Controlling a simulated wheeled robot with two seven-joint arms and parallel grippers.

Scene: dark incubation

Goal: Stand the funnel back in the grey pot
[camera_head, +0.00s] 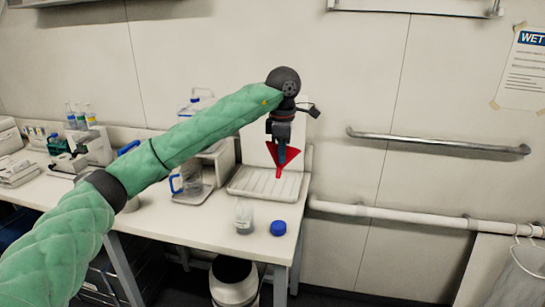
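The red funnel (291,155) is in front of the white rack at the back of the bench, its wide end up and its narrow end pointing down. My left gripper (282,157) reaches down over it from above, with its dark fingers between the red sides. It appears shut on the funnel, which hangs clear above the tray; the exact finger contact is small. I cannot make out a clear grey pot. A small greyish clear jar (243,218) stands near the bench front, below and left of the funnel. My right gripper is out of view.
A blue lid (278,228) lies right of the jar. The white drain tray (239,185) is behind them. A blue-handled jug (186,180) stands left. The bench (185,222) is free around the jar. A wall rail (440,143) is at right.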

